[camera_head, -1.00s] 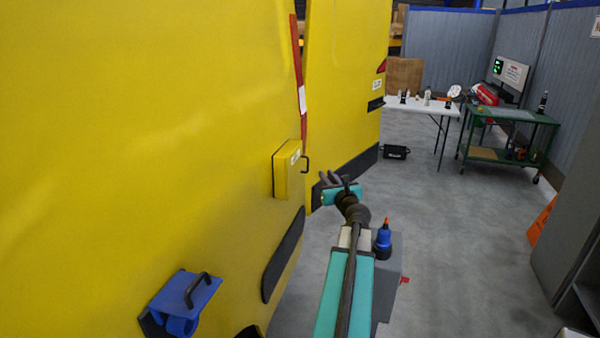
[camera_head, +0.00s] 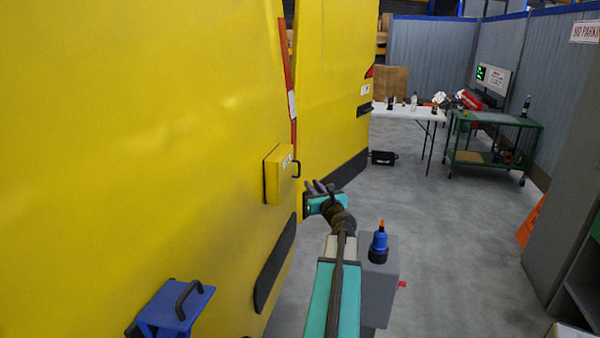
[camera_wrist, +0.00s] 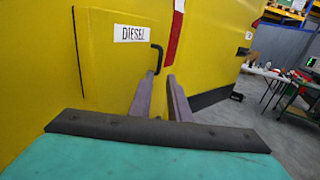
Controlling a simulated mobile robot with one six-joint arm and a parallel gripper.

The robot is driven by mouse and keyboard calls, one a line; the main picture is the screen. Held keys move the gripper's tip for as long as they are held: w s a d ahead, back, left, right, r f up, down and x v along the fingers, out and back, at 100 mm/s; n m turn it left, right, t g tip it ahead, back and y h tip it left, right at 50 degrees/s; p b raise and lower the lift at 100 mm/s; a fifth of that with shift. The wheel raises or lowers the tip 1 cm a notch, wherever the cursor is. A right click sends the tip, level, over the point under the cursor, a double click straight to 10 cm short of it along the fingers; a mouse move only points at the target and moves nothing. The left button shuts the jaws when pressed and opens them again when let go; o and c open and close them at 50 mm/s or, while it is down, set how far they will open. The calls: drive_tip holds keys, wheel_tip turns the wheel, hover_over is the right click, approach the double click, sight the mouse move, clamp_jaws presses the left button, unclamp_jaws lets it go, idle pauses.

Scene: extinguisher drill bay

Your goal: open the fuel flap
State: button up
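The fuel flap (camera_head: 279,176) is a yellow box-like panel on the side of the yellow vehicle, with a dark bar handle (camera_head: 296,169) on its right edge. It looks closed. In the wrist view the flap (camera_wrist: 112,62) bears a white DIESEL label (camera_wrist: 130,34), and its black handle (camera_wrist: 156,58) stands just beyond my fingertips. My gripper (camera_head: 318,187) is just right of and slightly below the handle in the head view. In the wrist view my gripper (camera_wrist: 160,82) has its two purple-grey fingers apart with nothing between them. The handle appears apart from the fingers.
A blue bottle (camera_head: 379,243) stands on a grey box beside my arm. A white table (camera_head: 410,111) and green cart (camera_head: 490,135) stand farther back. The floor between is clear.

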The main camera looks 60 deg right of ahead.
sight(291, 175)
drive_tip(key=p+x, duration=0.2)
drive_tip(key=x, duration=1.1)
drive_tip(key=shift+p, duration=0.35)
clamp_jaws()
